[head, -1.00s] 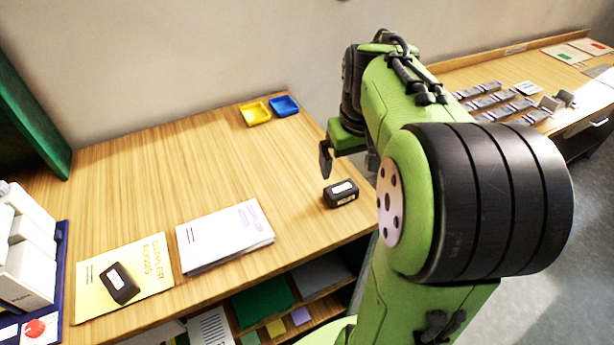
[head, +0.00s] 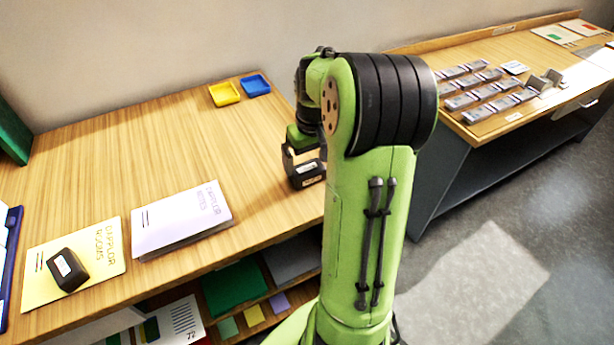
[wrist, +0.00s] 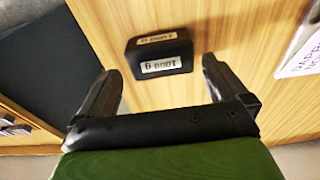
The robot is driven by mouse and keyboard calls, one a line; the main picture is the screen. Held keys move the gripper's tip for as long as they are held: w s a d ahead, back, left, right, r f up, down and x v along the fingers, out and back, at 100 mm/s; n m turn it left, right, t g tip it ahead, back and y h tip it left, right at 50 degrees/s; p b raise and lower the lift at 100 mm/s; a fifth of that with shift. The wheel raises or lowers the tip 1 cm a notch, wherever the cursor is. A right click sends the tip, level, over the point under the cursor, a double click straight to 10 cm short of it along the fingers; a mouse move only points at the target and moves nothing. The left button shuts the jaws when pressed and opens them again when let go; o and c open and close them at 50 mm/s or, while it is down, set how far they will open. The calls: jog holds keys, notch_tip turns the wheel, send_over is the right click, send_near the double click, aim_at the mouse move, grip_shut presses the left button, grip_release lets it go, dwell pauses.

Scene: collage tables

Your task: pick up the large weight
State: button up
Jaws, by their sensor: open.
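A black block-shaped weight (head: 307,176) with white labels stands on the wooden table near its right edge. In the wrist view my gripper (wrist: 158,72) has one finger to each side of the weight, which lies just ahead at the fingertips, with gaps on both sides. A second black weight (head: 68,268) lies on a yellow booklet (head: 105,245) at the left.
A white booklet (head: 180,222) lies between the two weights. A yellow tray (head: 224,94) and a blue tray (head: 256,85) stand at the back. Shelves under the table hold coloured sheets. Another table (head: 455,125) with several grey blocks stands at the right.

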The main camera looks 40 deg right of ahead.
aim_at(307, 168)
jog(key=f, duration=0.1)
jog(key=f+b, duration=0.1)
jog(key=f, duration=0.2)
jog(key=shift+w+d+f, duration=0.1)
jog(key=shift+w+f, duration=0.3)
jog(key=shift+r, duration=0.1)
jog(key=shift+c, duration=0.3)
jog(key=c, duration=1.5)
jog(key=shift+r, duration=0.1)
notch_tip(307, 168, up, 10)
jog(key=p, duration=0.3)
